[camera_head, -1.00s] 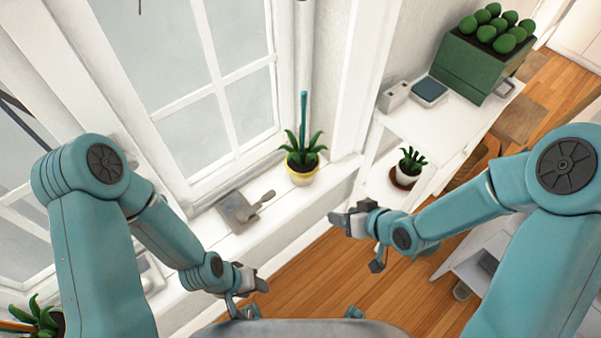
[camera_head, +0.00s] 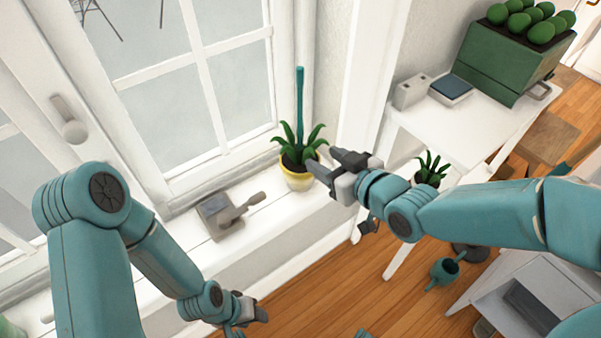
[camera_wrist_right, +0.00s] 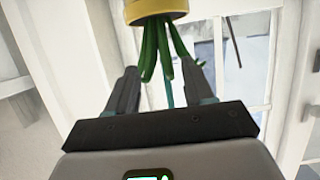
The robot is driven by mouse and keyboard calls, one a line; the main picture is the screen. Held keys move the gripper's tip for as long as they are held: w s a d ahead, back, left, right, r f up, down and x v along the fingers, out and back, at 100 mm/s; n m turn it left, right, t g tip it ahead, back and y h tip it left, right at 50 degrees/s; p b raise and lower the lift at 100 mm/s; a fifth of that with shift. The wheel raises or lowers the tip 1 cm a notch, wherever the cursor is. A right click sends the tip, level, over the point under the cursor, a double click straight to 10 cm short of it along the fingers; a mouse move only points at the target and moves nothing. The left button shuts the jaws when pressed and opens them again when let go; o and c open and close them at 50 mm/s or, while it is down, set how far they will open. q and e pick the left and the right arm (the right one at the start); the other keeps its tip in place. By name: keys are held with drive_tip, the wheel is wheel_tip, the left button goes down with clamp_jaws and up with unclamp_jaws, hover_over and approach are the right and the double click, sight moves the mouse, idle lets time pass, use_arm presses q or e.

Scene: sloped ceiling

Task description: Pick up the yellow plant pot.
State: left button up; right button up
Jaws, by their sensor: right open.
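The yellow plant pot (camera_head: 298,181) stands upright on the white window sill in the head view. It has a yellow rim, a paler lower part, green leaves and a tall teal stick. My right gripper (camera_head: 322,163) is open beside the pot's right side, its fingertips close to the rim; I cannot tell whether they touch. In the right wrist view the pot (camera_wrist_right: 157,9) shows upside down at the top edge, ahead of and between the two spread fingers (camera_wrist_right: 160,82). My left gripper (camera_head: 258,308) is low, away from the pot; its jaw opening is unclear.
A grey metal object with a handle (camera_head: 226,213) lies on the sill left of the pot. The window (camera_head: 215,80) is behind. A second plant (camera_head: 430,168) is behind my right arm. A white table (camera_head: 450,125) carries a green planter (camera_head: 510,60). A teal watering can (camera_head: 445,271) is on the floor.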

sight(302, 148)
drive_tip(key=x, duration=0.6)
drive_tip(key=shift+f+b, duration=0.15)
drive_tip(key=shift+b, duration=0.2)
drive_tip(key=b+x, duration=0.1)
drive_tip(key=x, duration=0.4)
drive_tip(key=shift+w+a+f, duration=0.1)
drive_tip(key=shift+a, duration=0.2)
clamp_jaws()
idle(0.5)
